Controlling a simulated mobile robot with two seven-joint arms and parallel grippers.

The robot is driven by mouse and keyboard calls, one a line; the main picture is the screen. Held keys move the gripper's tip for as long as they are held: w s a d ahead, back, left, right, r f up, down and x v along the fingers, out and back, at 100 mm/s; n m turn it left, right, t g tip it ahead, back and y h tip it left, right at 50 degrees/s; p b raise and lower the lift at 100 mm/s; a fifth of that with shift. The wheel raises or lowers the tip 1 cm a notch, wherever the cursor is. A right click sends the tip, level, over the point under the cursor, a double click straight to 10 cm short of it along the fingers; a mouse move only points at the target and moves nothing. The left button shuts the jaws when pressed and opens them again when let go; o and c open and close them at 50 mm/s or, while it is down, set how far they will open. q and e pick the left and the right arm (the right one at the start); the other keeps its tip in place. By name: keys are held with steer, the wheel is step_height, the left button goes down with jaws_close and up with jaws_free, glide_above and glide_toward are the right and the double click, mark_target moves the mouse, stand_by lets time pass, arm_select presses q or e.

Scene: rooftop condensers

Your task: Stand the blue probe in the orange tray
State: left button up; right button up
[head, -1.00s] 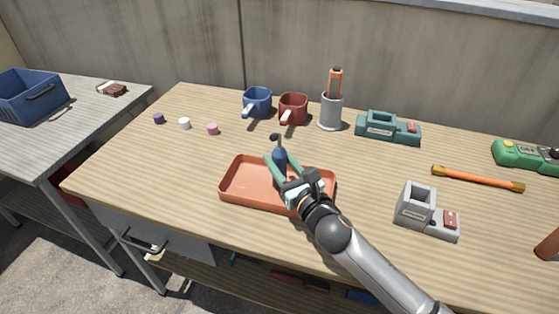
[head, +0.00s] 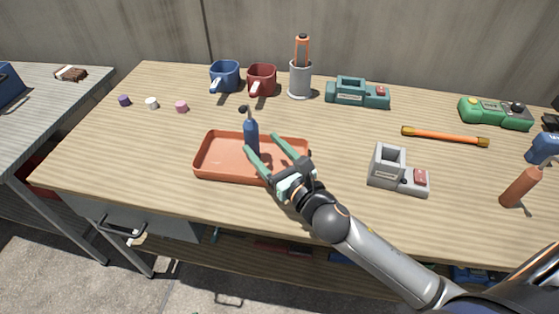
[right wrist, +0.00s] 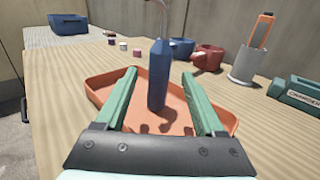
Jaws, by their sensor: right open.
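The blue probe (head: 251,137) stands upright in the orange tray (head: 212,172), toward the tray's middle. The probe also shows in the right wrist view (right wrist: 159,75), between the green fingers and with clear space on both sides of it. The tray shows there too (right wrist: 103,84). My right gripper (head: 262,151) is open, with its fingers reaching over the tray and the probe at the far end between them. Its open fingers also show in the right wrist view (right wrist: 160,98). My left gripper is not in view.
Behind the tray are a blue mug (head: 225,76), a red mug (head: 262,79) and a grey cup (head: 300,82) with an orange tool. A grey device (head: 392,170) stands to the right. Small caps (head: 152,103) lie back left. Bare wood lies left of the tray.

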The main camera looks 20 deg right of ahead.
steer(key=shift+s+d, duration=0.2)
steer(key=shift+s, duration=0.75)
steer(key=shift+s+d, duration=0.15)
steer(key=shift+s, duration=0.85)
steer(key=shift+s+d, duration=0.2)
steer(key=shift+s, duration=0.75)
